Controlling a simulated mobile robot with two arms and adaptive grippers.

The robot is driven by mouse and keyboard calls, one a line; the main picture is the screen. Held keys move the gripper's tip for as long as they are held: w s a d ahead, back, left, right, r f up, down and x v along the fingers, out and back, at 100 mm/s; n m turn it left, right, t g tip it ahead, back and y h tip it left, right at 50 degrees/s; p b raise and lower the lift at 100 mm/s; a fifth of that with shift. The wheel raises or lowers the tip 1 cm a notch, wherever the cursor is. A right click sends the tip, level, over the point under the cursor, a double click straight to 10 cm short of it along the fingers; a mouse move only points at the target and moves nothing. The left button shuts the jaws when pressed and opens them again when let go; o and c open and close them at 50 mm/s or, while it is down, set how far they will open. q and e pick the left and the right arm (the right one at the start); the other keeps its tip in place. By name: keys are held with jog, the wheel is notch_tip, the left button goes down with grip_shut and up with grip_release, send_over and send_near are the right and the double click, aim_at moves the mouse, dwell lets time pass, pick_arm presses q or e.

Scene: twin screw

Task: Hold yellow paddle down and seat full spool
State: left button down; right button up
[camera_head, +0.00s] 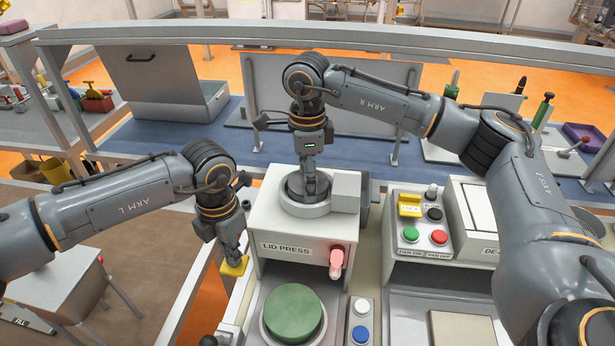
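The yellow paddle (235,266) sticks out at the left side of the white lid press box. My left gripper (232,254) points down right at it and appears to touch it; its fingers look close together, but whether they are shut is unclear. My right gripper (309,187) points down over the round grey seat (306,209) on top of the box. A dark round piece (294,187) sits inside the seat's rim, under and around the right fingertips. I cannot tell whether it is the full spool or whether the fingers grip it.
The lid press (285,235) has a lit red knob (336,262) on its front and a green disc (293,312) below. A grey block (346,190) stands right beside the seat. A button panel (422,222) is farther right. An upright grey panel (330,105) stands behind.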

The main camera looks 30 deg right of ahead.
jog(key=shift+f, duration=0.25)
pick_arm(q)
jog(key=shift+s, duration=0.15)
pick_arm(e)
jog(key=shift+s+f, duration=0.2)
jog(key=shift+f, duration=0.25)
jog(key=shift+c, duration=0.5)
jog(key=o, duration=1.3)
pick_arm(q)
jog(key=shift+f, duration=0.1)
pick_arm(e)
jog(key=shift+w, duration=0.15)
jog(key=shift+r, duration=4.7)
